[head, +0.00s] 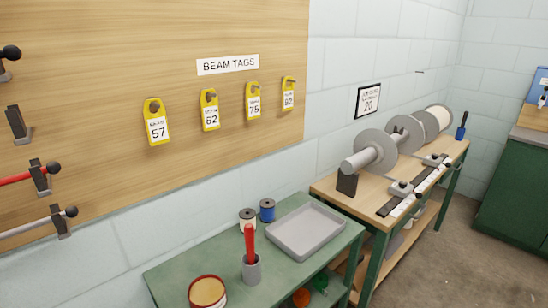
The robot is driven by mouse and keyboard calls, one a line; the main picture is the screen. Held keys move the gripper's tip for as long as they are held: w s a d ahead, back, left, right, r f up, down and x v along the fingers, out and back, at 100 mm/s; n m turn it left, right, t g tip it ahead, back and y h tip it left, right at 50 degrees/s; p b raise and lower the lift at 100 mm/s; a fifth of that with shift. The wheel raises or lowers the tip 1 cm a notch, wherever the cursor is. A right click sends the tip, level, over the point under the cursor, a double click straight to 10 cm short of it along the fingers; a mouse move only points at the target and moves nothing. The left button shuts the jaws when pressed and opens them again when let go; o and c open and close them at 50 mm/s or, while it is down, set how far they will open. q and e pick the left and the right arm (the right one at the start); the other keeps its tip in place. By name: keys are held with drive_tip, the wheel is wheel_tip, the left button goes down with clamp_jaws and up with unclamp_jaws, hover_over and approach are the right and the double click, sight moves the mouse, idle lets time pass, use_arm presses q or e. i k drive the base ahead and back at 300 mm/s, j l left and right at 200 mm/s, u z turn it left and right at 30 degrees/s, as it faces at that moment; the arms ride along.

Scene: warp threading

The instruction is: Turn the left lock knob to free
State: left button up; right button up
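No gripper and no part of my arms shows in the head view. On the wooden bench at the right, two small grey blocks sit along a dark rail with a white scale (412,198). The nearer block (400,188) has a small dark knob-like part near it, and the farther block (434,160) has another. These may carry the lock knobs, but they are too small to tell which is the left lock knob or how it is turned. Behind the rail, a beam with large grey discs (374,150) lies along the bench.
A green table (200,268) in front holds a grey tray (306,230), two spools, a cup with a red-handled tool (251,262) and a round tin (207,291). A wooden board (180,60) with yellow tags hangs on the wall. Floor (440,260) is clear at right.

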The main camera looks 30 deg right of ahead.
sight(402, 184)
drive_tip(key=z, duration=1.9)
